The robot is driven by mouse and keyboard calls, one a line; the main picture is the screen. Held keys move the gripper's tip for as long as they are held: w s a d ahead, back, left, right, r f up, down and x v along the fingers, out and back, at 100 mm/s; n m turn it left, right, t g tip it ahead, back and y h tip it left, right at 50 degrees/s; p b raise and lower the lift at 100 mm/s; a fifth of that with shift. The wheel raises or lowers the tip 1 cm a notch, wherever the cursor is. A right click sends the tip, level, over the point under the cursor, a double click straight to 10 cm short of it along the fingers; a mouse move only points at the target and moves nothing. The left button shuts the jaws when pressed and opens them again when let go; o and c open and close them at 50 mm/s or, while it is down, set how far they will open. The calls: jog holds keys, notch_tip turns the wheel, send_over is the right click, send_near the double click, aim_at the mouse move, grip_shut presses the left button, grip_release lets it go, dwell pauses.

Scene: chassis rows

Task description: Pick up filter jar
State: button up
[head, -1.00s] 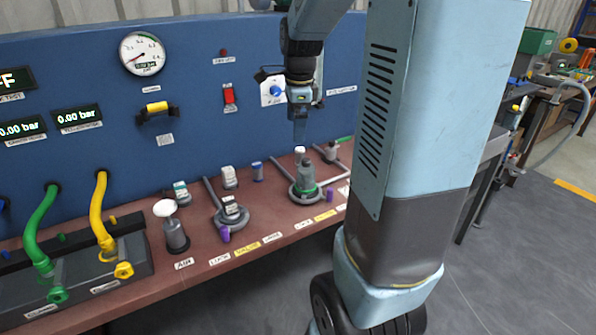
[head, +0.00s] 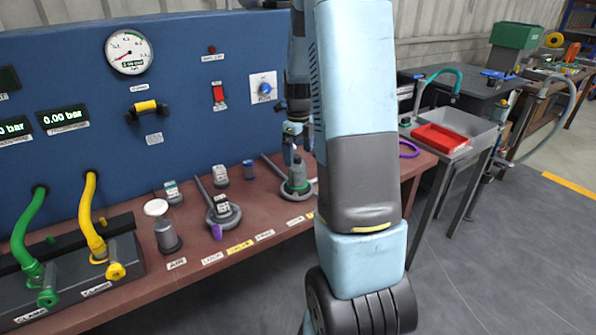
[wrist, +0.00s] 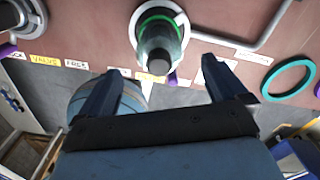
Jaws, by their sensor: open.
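A dark grey-green cylinder with a green ring at its base, which looks like the filter jar (head: 298,174), stands upright in a round grey holder on the bench. My arm partly covers it in the head view. My gripper (head: 293,148) points down just above it. In the wrist view the jar (wrist: 158,48) lies ahead of the gap between the open fingers of my gripper (wrist: 161,72). The gap is empty, and neither finger visibly touches the jar.
The brown bench (head: 262,212) runs below a blue panel (head: 190,65). A grey holder with a white-labelled part (head: 222,211) and a white-topped cylinder (head: 160,225) stand left of the jar. A teal ring (wrist: 288,80) lies to the right in the wrist view.

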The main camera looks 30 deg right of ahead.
aim_at(297, 168)
jog(key=shift+w+a+f, duration=0.1)
jog(key=shift+f, duration=1.7)
jog(key=shift+w+f, duration=0.1)
jog(key=shift+f, duration=1.7)
jog(key=c, duration=1.2)
jog(key=shift+r, duration=0.15)
notch_tip(297, 168, up, 10)
jog(key=shift+f, duration=0.1)
